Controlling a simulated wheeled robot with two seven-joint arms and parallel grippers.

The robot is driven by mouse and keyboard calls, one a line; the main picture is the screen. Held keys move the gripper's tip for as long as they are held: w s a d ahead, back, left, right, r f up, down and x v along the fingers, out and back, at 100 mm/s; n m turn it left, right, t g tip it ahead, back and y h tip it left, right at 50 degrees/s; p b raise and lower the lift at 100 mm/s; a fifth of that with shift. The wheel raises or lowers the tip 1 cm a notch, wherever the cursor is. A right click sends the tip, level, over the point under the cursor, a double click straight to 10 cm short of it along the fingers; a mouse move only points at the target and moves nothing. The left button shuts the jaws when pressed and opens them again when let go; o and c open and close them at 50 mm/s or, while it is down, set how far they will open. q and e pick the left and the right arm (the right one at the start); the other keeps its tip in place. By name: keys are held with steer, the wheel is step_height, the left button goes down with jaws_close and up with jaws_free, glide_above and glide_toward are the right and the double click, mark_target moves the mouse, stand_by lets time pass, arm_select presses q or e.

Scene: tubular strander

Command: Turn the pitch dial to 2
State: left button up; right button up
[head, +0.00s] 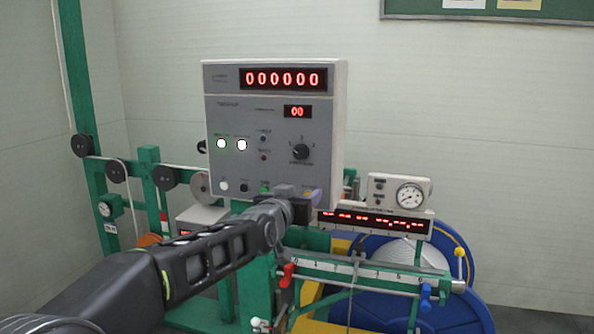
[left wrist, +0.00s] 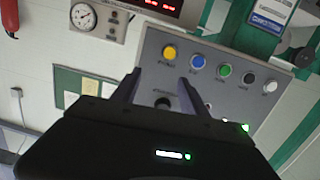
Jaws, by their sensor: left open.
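The pitch dial (head: 300,152) is a round black knob on the right of the grey control panel (head: 225,125), with small numbers around its top. I cannot tell which number its pointer marks. My left gripper (head: 308,198) is in front of the panel's lower right, below the dial, and hides part of the lower button row. In the left wrist view, which looks upside down, the open fingers of my left gripper (left wrist: 160,78) show the dial (left wrist: 163,102) between them, partly covered by the gripper body. No contact with the dial shows. My right gripper is not in view.
The panel carries a red counter (head: 283,79), a small red display (head: 297,112) and lit buttons. The wrist view shows a yellow button (left wrist: 169,52) near the fingers. A gauge box (head: 400,193) and blue reel (head: 455,310) stand right; green frame posts (head: 83,80) stand left.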

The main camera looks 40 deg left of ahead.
arm_select(q)
steer(key=t+y, duration=0.1)
glide_toward(299, 154)
steer(key=shift+w, duration=0.35)
steer(key=p+x, duration=0.3)
steer(key=x, duration=0.3)
steer(key=shift+w+a+r, duration=0.15)
steer(key=shift+w+r, duration=0.05)
steer(key=shift+w, duration=0.05)
steer(key=shift+w+a+f+p, duration=0.15)
steer(key=shift+w+a+p, duration=0.1)
steer(key=shift+w+p, duration=0.35)
steer(key=shift+c, duration=0.4)
jaws_close()
